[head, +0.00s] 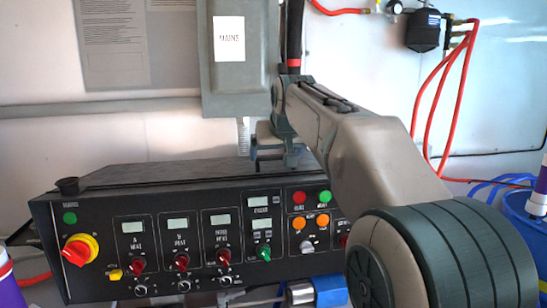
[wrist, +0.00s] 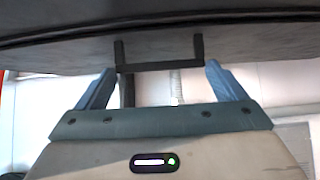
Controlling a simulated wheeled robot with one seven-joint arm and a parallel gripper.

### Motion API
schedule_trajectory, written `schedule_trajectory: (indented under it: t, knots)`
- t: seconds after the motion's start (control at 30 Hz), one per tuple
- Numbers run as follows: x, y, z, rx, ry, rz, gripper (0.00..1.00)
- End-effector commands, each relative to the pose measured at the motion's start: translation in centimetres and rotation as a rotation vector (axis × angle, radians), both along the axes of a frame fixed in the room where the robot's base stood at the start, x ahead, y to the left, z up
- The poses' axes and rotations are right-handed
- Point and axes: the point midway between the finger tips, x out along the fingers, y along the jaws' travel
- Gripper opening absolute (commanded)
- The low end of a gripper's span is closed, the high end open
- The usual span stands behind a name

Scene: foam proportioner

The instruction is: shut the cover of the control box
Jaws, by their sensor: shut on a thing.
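The control box (head: 200,235) is a wide black console with knobs, buttons and small displays on its front. Its dark cover (head: 150,172) spans the top in the head view; I cannot tell whether a gap is left under it. In the wrist view the cover (wrist: 60,45) fills the top of the picture, with a black U-shaped handle (wrist: 158,66) on it. My gripper (head: 277,158) is at the rear right of the cover. In the wrist view my gripper (wrist: 159,68) has its blue fingers at the two ends of the handle, shut on it.
A grey box labelled MAINS (head: 232,75) hangs on the wall behind the console, close to my arm. Red hoses (head: 440,95) hang on the right wall. A blue bucket (head: 522,235) stands at the right. A red and yellow switch (head: 80,250) juts from the console's left front.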

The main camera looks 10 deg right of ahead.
Motion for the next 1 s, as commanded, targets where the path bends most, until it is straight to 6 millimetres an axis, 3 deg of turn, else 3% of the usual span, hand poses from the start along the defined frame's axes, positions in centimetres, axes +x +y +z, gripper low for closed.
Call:
schedule_trajectory:
  t: [0.47,0.5,0.53,0.83,1.0]
  knots:
    - [-0.9,0.0,0.1,0.001,0.005,0.0,0.5]
    - [-0.9,0.0,0.1,0.001,0.005,0.0,0.96]
    - [-0.9,0.0,0.1,0.001,0.004,0.0,1.0]
    - [-1.2,0.0,0.5,0.0,0.0,0.0,1.0]
    - [-3.0,0.0,2.3,0.0,-0.003,0.0,1.0]
